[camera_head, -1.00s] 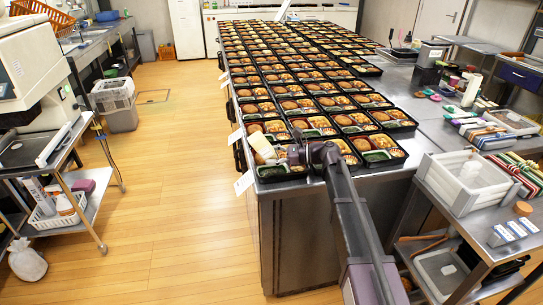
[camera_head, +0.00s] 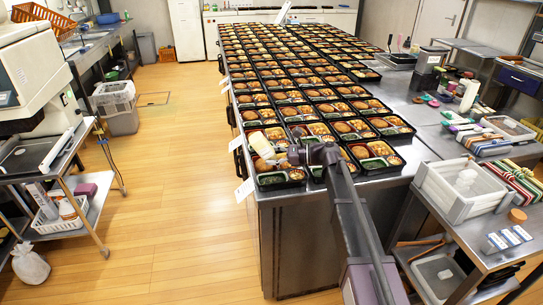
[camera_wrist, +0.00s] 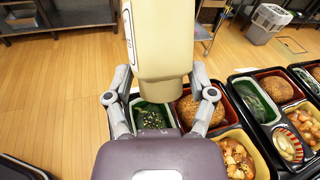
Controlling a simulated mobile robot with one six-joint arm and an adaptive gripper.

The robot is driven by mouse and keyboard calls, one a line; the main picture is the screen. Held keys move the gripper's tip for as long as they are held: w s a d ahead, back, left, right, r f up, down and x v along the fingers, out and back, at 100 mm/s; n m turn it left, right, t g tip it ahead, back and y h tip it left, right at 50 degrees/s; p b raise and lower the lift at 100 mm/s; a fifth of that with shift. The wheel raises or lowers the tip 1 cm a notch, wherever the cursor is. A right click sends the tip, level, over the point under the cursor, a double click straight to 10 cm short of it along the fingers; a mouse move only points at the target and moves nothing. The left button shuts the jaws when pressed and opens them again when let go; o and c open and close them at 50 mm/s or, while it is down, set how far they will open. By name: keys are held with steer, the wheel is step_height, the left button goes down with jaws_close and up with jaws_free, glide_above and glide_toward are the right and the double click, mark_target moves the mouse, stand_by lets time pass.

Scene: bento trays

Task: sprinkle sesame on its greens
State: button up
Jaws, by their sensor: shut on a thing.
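My gripper (camera_wrist: 163,88) is shut on a cream-coloured shaker (camera_wrist: 160,38), with one finger on each side of it in the wrist view. In the head view the shaker (camera_head: 262,146) is tilted, above the nearest left bento tray, beside my gripper (camera_head: 288,155). The greens (camera_wrist: 152,116) lie in a green compartment below the shaker, partly hidden by the gripper and the shaker. Small pale specks show on these greens. The same tray holds a round brown patty (camera_wrist: 188,108) and orange-sauced pieces (camera_wrist: 236,158). The shaker's far end is hard to make out.
Rows of filled black trays cover the steel counter (camera_head: 290,215). Another tray with plainer greens (camera_wrist: 257,102) sits close on the right. A white crate (camera_head: 440,194) stands on a cart at right. Wooden floor (camera_head: 170,200) is free at left.

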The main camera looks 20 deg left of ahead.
steer(key=shift+r, duration=0.1)
step_height(320, 180, up, 7)
steer(key=p, duration=0.7)
stand_by(0.4)
steer(key=h+p, duration=0.1)
steer(key=p, duration=0.2)
steer(key=shift+r+n+h+p, duration=0.3)
steer(key=shift+r+h+p, duration=0.05)
steer(key=shift+h, duration=0.05)
steer(key=t+h+p, duration=0.1)
steer(key=p, duration=0.1)
steer(key=h+p, duration=0.2)
steer(key=p, duration=0.1)
steer(key=shift+r+n+t+p, duration=0.25)
steer(key=shift+n+t+p, duration=0.05)
steer(key=shift+n+t, duration=0.1)
steer(key=h+p, duration=0.1)
steer(key=p, duration=0.1)
steer(key=t+h+p, duration=0.1)
steer(key=p, duration=0.1)
steer(key=shift+r+n+h, duration=0.25)
steer(key=shift+n+h, duration=0.05)
steer(key=shift+h, duration=0.1)
steer(key=shift+t+h+p, duration=0.4)
steer(key=shift+h, duration=0.1)
steer(key=shift+f, duration=0.15)
